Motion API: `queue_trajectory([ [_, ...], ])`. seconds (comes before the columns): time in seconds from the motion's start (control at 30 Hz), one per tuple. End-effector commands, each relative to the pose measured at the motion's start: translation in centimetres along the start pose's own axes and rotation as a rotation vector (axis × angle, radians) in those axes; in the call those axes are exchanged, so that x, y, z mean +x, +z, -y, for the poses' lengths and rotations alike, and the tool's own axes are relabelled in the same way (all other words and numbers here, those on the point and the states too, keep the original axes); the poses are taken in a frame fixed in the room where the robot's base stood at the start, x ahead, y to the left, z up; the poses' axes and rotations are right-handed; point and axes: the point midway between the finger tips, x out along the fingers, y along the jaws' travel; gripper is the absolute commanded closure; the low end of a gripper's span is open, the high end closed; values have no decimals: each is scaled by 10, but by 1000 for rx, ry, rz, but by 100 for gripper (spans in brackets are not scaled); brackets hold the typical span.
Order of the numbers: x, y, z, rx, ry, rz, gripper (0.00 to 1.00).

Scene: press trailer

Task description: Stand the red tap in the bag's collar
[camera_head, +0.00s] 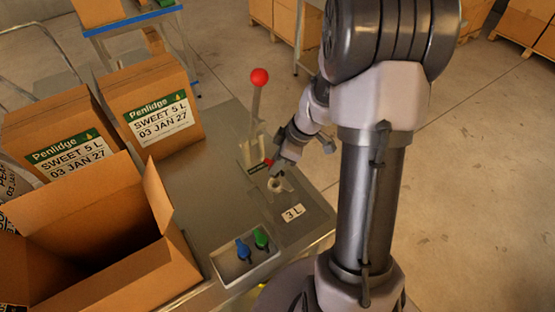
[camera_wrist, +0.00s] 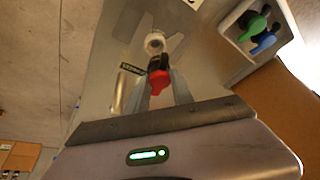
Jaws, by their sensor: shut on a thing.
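My gripper (camera_head: 276,170) is shut on the red tap (camera_wrist: 160,79). In the wrist view the tap lies between the two fingers, with its red part toward me and a dark part toward the collar. In the head view only a bit of red (camera_head: 268,162) shows beside the fingers. The bag's collar (camera_head: 276,185) is a pale ring on the metal bench, just below and in front of the gripper. In the wrist view the collar (camera_wrist: 155,42) shows just past the tap's far end and looks empty. I cannot tell whether they touch.
A lever with a red ball (camera_head: 259,77) rises behind the gripper. A recessed tray (camera_head: 228,262) holds a blue tap (camera_head: 243,250) and a green tap (camera_head: 261,239). A "3 L" label (camera_head: 293,213) lies near the collar. An open carton (camera_head: 85,225) and closed boxes stand at left.

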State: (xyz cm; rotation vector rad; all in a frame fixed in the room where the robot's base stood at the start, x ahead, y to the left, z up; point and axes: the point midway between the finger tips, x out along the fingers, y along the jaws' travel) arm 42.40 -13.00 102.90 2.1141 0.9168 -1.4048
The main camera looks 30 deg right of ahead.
Motion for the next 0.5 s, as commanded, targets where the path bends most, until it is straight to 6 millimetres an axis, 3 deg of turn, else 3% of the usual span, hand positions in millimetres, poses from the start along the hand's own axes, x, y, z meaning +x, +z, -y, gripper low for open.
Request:
queue_trajectory([
  [0.5,28,12,0,-1,0,0,100],
])
